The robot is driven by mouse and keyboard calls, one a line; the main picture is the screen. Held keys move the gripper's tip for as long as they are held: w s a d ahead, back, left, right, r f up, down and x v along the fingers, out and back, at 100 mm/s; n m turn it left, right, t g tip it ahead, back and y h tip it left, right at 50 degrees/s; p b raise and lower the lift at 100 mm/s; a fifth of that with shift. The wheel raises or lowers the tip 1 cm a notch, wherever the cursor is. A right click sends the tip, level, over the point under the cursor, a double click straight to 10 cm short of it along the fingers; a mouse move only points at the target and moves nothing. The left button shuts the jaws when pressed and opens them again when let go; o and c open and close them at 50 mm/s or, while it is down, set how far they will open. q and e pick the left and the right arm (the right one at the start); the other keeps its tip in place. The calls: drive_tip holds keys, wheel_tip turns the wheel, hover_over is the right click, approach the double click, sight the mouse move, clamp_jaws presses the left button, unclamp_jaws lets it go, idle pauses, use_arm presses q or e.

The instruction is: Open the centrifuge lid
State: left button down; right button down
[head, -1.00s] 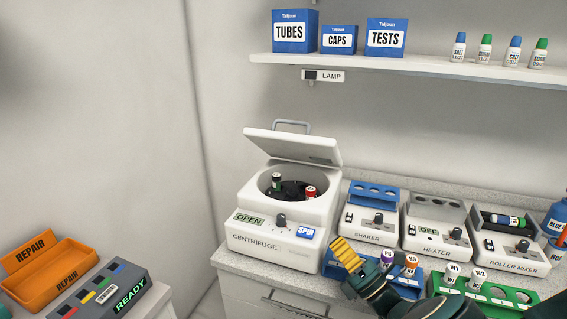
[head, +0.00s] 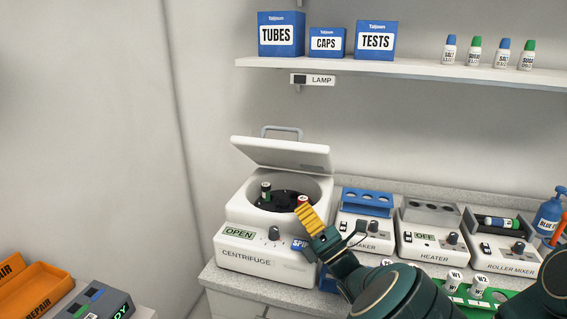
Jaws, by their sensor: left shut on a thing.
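The white centrifuge (head: 262,262) stands on the counter with its lid (head: 283,155) raised and tilted back, the grey handle (head: 281,131) at its top. Its display (head: 239,233) reads OPEN. In its bowl are a dark rotor, a green-marked tube (head: 266,192) and a red-capped tube (head: 303,201). My right gripper is not in view.
A shaker (head: 366,222), a heater (head: 430,232) and a roller mixer (head: 500,245) stand right of the centrifuge. A green tube rack (head: 462,299) is in front, partly behind my arm. A shelf (head: 400,71) with boxes and bottles hangs above. An orange bin (head: 38,285) is lower left.

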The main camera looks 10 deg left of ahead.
sight(276, 149)
use_arm(q)
drive_tip(key=x, duration=0.4)
drive_tip(key=d+b+x, duration=0.1)
drive_tip(key=x, duration=0.3)
drive_tip(key=w+r+x, duration=0.1)
drive_tip(key=x, duration=0.3)
drive_tip(key=shift+w+d+r+b, duration=0.1)
drive_tip(key=shift+r+b, duration=0.1)
drive_tip(key=shift+b, duration=0.1)
drive_tip(key=shift+w+r, duration=0.25)
drive_tip(key=shift+r, duration=0.1)
